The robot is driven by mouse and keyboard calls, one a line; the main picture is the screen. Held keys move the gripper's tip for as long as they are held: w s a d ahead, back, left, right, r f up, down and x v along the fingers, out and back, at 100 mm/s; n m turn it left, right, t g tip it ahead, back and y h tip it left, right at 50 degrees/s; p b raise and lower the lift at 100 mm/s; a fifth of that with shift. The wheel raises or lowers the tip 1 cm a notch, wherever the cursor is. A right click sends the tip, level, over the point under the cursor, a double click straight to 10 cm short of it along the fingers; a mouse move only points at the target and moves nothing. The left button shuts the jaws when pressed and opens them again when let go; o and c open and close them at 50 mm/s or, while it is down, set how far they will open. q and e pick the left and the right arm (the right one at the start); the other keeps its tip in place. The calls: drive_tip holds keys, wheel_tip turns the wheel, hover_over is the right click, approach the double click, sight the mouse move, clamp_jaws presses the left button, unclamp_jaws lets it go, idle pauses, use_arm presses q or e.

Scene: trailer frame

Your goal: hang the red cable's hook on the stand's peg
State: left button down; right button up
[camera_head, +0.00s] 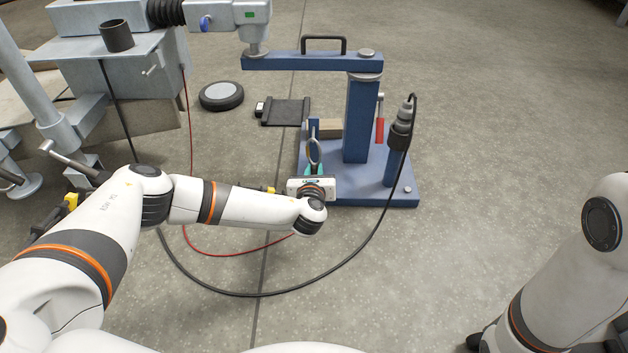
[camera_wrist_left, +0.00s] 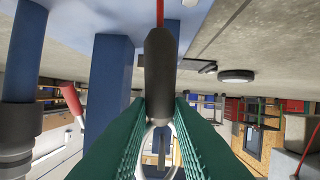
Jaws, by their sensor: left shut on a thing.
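The red cable (camera_head: 240,254) hangs from the equipment at the left and runs along the floor to my left gripper (camera_head: 314,170). Its green fingers also show in the left wrist view (camera_wrist_left: 160,115), shut on the cable's dark hook handle (camera_wrist_left: 160,65). The hook's ring (camera_head: 314,151) stands up above the fingers, in front of the blue stand (camera_head: 361,120). A short blue upright (camera_head: 313,125) shows right behind the ring; I cannot tell whether it is the peg or whether the ring touches it. My right gripper is out of view.
A black cable (camera_head: 270,295) loops across the floor to a plug (camera_head: 402,125) on the stand's right post. A red lever (camera_head: 380,128) hangs beside the main post. A wheel (camera_head: 221,96) and a black plate (camera_head: 285,111) lie behind. The floor at right is clear.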

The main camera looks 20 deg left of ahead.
use_arm(q)
drive_tip(key=shift+b+x, duration=1)
drive_tip(key=shift+x, duration=0.1)
drive_tip(key=shift+w+a+f, duration=0.1)
drive_tip(key=shift+w+a, duration=0.1)
drive_tip(key=shift+w, duration=0.3)
drive_tip(key=shift+w+f, duration=0.1)
drive_tip(key=shift+f, duration=0.05)
drive_tip(key=c, duration=1.2)
unclamp_jaws()
